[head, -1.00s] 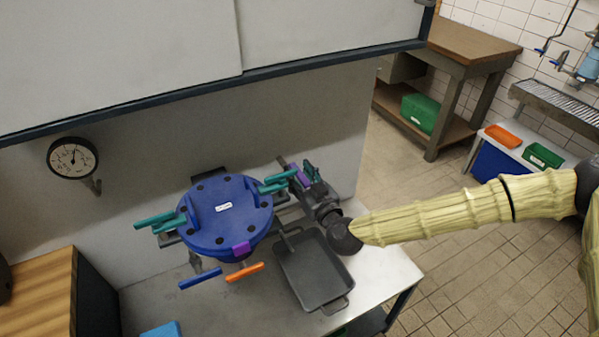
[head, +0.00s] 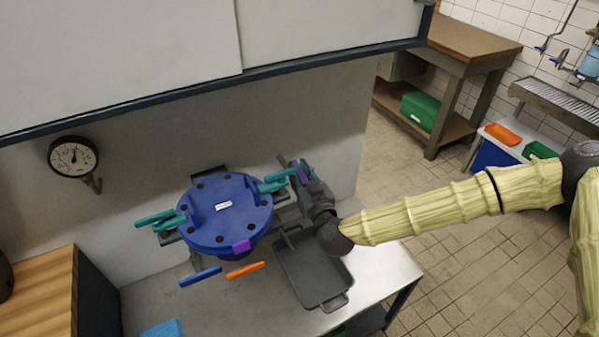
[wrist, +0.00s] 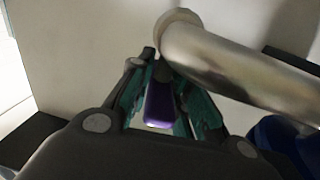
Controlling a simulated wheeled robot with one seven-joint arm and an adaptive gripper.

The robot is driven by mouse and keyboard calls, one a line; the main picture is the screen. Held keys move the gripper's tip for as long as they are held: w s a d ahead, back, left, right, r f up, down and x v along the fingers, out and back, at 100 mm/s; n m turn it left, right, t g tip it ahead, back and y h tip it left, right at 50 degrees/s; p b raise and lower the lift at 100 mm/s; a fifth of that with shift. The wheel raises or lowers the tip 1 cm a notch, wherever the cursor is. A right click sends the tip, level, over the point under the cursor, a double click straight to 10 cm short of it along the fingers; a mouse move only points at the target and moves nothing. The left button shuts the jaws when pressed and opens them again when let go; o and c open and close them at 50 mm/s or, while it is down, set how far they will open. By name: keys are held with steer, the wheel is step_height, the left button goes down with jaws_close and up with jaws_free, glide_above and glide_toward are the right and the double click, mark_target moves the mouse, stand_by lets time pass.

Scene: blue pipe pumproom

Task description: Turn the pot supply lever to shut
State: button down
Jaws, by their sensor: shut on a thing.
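A purple lever (wrist: 160,104) sits between the fingers of my gripper (wrist: 163,85) in the wrist view, close to a bare metal pipe (wrist: 235,70). Teal parts flank it on both sides. In the head view, my gripper (head: 301,174) reaches in to the right of the blue lidded pot (head: 225,228), shut on the lever. Only a small purple patch (head: 303,176) of the lever shows there. The rest, and the valve under it, is hidden by my gripper. No label on the lever can be read.
Teal handles (head: 275,183) stick out from the pot beside my gripper. A blue handle (head: 200,277) and an orange handle (head: 245,270) are at its front. A dark tray (head: 310,275) lies under my wrist on the bench (head: 385,275). A gauge (head: 73,157) is on the wall.

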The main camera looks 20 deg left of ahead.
steer(key=shift+h, duration=0.3)
steer(key=c, duration=1.3)
jaws_free()
steer(key=v, duration=1.2)
steer(key=shift+f, duration=0.15)
